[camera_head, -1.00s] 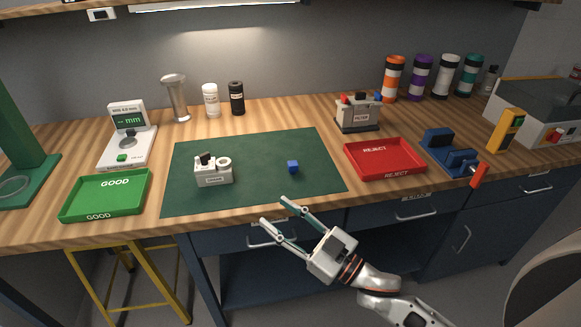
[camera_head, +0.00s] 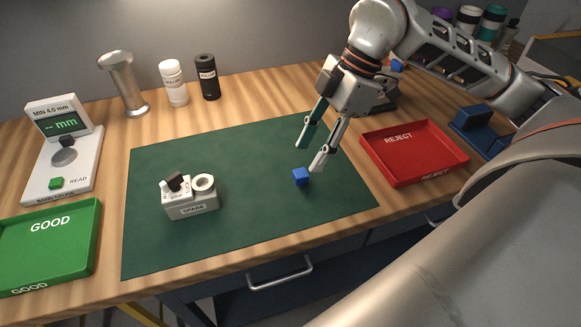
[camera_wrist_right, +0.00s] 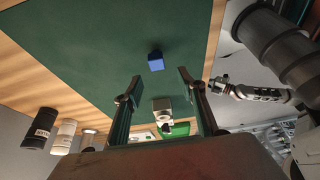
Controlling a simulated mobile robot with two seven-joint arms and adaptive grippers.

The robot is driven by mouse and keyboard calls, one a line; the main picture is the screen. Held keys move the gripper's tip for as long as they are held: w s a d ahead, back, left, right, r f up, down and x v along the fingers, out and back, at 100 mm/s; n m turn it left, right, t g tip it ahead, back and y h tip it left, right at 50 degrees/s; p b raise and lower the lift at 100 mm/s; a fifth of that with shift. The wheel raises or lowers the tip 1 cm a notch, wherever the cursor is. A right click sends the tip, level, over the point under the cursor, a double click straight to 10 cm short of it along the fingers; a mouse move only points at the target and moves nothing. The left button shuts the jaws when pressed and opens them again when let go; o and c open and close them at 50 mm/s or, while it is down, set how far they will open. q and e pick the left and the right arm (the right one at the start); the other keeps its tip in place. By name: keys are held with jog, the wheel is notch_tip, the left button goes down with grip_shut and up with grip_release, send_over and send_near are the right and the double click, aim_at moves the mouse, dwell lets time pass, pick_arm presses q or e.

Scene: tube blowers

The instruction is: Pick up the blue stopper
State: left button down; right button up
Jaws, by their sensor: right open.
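In the right wrist view the stopper (camera_wrist_right: 155,61) lies beyond the fingertips, between the lines of the two fingers of the right gripper (camera_wrist_right: 160,76). No finger touches it there.
The red REJECT tray (camera_head: 413,151) is to the right, the green GOOD tray (camera_head: 48,248) to the left. A gauge (camera_head: 62,150), a metal cylinder (camera_head: 124,85) and two bottles stand behind. The mat around the stopper is clear.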

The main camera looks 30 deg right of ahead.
aim_at(301, 172)
jog(key=shift+x, duration=1.05)
jog(key=shift+d+x, duration=0.2)
jog(key=shift+x, duration=1.15)
jog(key=shift+d+x, duration=0.15)
jog(key=shift+x, duration=1.2)
jog(key=shift+w+f, duration=0.1)
jog(key=shift+w, duration=0.05)
jog(key=c, duration=1)
